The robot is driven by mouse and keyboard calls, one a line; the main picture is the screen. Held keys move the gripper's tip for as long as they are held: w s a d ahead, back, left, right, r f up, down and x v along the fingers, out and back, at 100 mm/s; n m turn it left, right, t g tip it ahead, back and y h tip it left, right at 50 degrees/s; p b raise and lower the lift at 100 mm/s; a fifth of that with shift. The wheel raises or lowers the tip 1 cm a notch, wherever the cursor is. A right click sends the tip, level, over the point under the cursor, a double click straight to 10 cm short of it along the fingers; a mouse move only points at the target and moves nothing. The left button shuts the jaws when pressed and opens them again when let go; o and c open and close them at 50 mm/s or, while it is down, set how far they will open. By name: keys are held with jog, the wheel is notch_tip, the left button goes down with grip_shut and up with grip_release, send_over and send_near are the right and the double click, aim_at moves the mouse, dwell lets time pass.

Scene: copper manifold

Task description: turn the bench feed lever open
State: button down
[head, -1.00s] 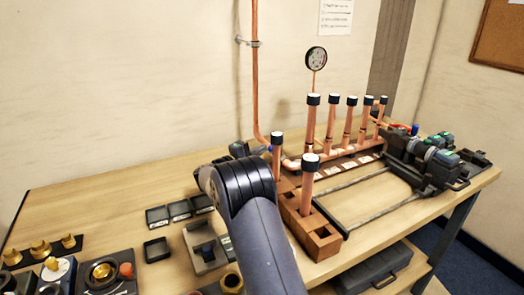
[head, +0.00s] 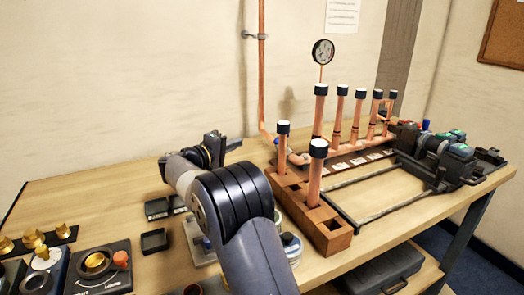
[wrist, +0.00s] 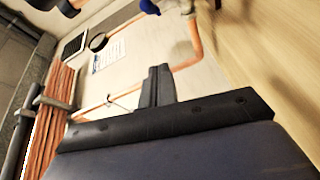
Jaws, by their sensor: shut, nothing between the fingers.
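A small blue part, apparently the bench feed lever (head: 276,141), shows at the foot of the vertical copper pipe (head: 262,70), beside the bench's back edge. Its exact angle is too small to tell. In the wrist view a blue handle (wrist: 149,6) shows at the top edge, close to a copper pipe (wrist: 195,40). My gripper (head: 222,141) is raised over the back left of the bench, left of the blue part and apart from it. In the wrist view its fingers (wrist: 157,86) are together and empty.
A wooden block (head: 325,232) with upright capped copper tubes stands right of my arm. Behind it is the copper manifold with a round gauge (head: 322,52). Small black trays (head: 154,241) and brass fittings (head: 33,238) lie to the left. The bench's back left is clear.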

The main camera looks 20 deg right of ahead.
jog(key=w+d+f+p, duration=0.1)
jog(key=d, duration=1)
jog(key=shift+w+d, duration=0.15)
jog(key=shift+d, duration=0.1)
jog(key=shift+f, duration=0.15)
